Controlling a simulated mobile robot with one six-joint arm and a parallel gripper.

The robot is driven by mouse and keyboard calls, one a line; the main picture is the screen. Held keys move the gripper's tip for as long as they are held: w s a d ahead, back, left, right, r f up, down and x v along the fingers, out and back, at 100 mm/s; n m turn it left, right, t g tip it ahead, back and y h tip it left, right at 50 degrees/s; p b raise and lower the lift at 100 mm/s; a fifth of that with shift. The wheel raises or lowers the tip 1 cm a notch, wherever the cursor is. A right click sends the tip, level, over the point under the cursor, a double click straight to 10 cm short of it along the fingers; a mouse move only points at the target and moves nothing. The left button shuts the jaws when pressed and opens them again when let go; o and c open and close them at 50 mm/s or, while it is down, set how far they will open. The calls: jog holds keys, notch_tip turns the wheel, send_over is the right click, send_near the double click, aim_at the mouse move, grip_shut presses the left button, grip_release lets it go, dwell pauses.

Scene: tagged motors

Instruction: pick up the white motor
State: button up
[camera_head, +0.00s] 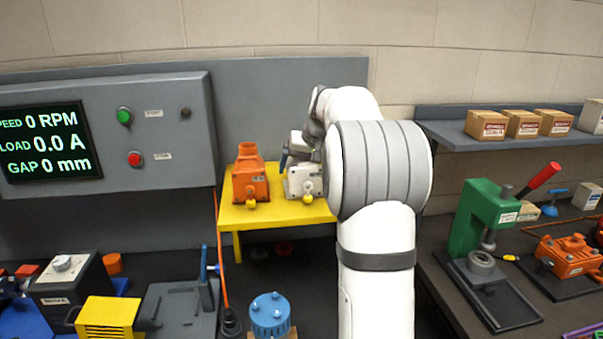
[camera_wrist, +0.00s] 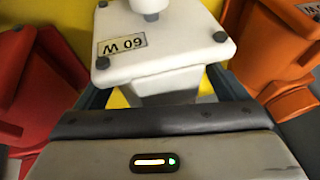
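The white motor (camera_head: 305,181) stands on a yellow table, partly hidden behind my arm in the head view. In the wrist view the white motor (camera_wrist: 165,52) fills the upper middle, with a label reading "60 W" upside down. My gripper (camera_wrist: 160,92) is right at it. Its two dark fingers are spread, one on each side of the motor's narrower part, and a yellow gap shows beside the left finger. The finger ends are hidden under the motor's wider white plate. In the head view a dark finger of my gripper (camera_head: 284,160) shows at the motor's left side.
An orange motor (camera_head: 250,181) stands close left of the white one on the yellow table (camera_head: 270,215); it is at right in the wrist view (camera_wrist: 285,45). A red motor (camera_wrist: 30,85) is close on the other side. A control panel (camera_head: 150,135) rises at left.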

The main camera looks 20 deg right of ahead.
jog(key=c, duration=1.8)
jog(key=shift+r, duration=0.25)
jog(key=shift+c, duration=0.3)
jog(key=shift+w, duration=0.15)
